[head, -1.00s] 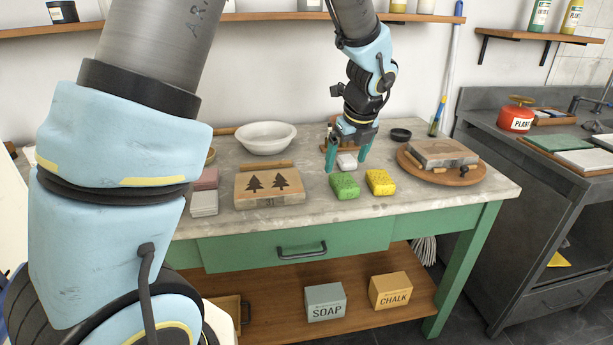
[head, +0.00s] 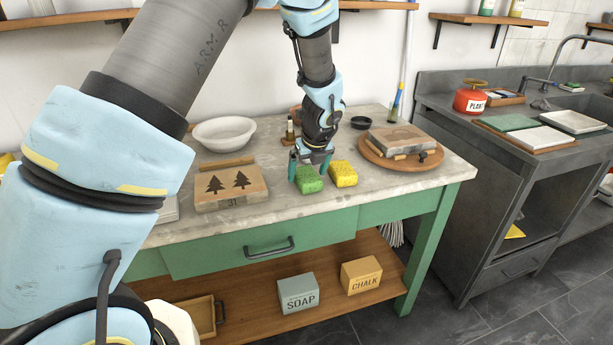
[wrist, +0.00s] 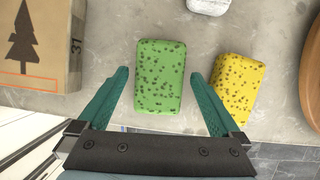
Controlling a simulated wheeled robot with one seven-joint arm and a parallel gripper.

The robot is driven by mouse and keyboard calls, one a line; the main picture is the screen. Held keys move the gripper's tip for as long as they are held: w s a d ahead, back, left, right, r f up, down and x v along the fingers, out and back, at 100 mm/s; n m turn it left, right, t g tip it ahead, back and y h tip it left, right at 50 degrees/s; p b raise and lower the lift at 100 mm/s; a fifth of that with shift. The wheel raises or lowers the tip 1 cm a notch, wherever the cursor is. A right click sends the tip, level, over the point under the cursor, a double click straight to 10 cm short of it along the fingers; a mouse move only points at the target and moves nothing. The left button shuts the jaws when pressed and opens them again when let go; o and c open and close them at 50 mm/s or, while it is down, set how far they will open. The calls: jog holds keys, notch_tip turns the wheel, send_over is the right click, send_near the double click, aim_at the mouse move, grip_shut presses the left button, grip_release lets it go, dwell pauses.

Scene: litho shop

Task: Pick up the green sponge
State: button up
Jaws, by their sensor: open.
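The green sponge (head: 309,182) lies on the worktop of the green table, to the left of the yellow sponge (head: 343,174). In the wrist view the green sponge (wrist: 160,77) sits between the two teal fingers of my gripper (wrist: 160,86), with a gap on each side. My gripper (head: 311,166) is open and empty, down at the sponge in the head view. The yellow sponge (wrist: 237,88) is just outside the right finger in the wrist view. Part of the green sponge's far side is hidden by my gripper in the head view.
A block with tree prints (head: 230,188) lies to the left, also in the wrist view (wrist: 36,45). A white block (wrist: 208,6) is beyond the sponges. A round wooden board (head: 372,157) stands to the right, a white bowl (head: 224,132) at the back left.

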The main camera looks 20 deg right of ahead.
aim_at(306, 174)
jog(key=shift+w+f, duration=0.3)
jog(key=shift+f, duration=0.35)
jog(key=shift+f, duration=0.2)
jog(key=c, duration=1.2)
jog(key=shift+c, duration=0.2)
notch_tip(306, 174, up, 10)
jog(key=shift+r+b, duration=0.2)
jog(key=shift+b, duration=0.6)
jog(key=o, duration=0.7)
jog(key=c, duration=0.5)
